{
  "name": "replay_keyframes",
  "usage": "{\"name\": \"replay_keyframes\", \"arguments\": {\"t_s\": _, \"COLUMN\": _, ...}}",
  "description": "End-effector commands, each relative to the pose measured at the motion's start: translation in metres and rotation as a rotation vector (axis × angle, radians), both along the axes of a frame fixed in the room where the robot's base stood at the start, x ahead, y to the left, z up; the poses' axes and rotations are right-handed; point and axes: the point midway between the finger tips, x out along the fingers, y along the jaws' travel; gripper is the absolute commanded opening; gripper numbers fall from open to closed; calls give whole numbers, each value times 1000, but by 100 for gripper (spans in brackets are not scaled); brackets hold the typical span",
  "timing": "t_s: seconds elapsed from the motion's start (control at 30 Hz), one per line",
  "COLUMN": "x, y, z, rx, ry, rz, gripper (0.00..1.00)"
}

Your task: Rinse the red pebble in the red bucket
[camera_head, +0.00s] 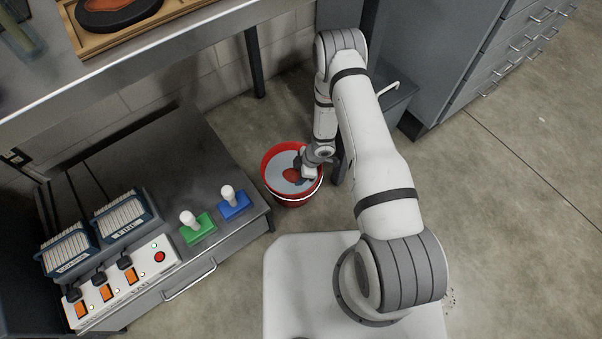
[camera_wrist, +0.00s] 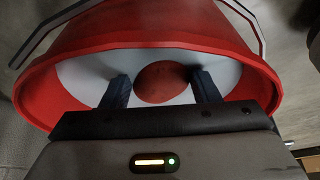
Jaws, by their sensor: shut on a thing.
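The red bucket (camera_head: 293,198) stands on the floor to the right of the low grey cabinet, with a light grey surface inside that looks like water. It fills most of the wrist view (camera_wrist: 215,52). My gripper (camera_head: 299,173) reaches down into the bucket. In the wrist view its two dark fingers (camera_wrist: 160,90) are on either side of the red pebble (camera_wrist: 162,80), shut on it. The pebble also shows as a red patch in the head view (camera_head: 291,175). How deep the pebble sits in the water I cannot tell.
A bench with a wooden tray (camera_head: 160,27) is above. The floor at right is clear.

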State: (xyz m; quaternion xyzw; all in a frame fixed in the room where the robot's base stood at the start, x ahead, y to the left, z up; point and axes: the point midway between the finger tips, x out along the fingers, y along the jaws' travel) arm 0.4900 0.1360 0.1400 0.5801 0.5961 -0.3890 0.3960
Motion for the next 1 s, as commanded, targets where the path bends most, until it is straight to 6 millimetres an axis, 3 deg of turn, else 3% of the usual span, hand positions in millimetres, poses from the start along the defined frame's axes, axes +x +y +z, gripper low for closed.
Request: {"name": "replay_keyframes", "arguments": {"t_s": 1.0, "x": 0, "y": 1, "z": 42, "rx": 1, "ry": -1, "rz": 1, "gripper": 21}}
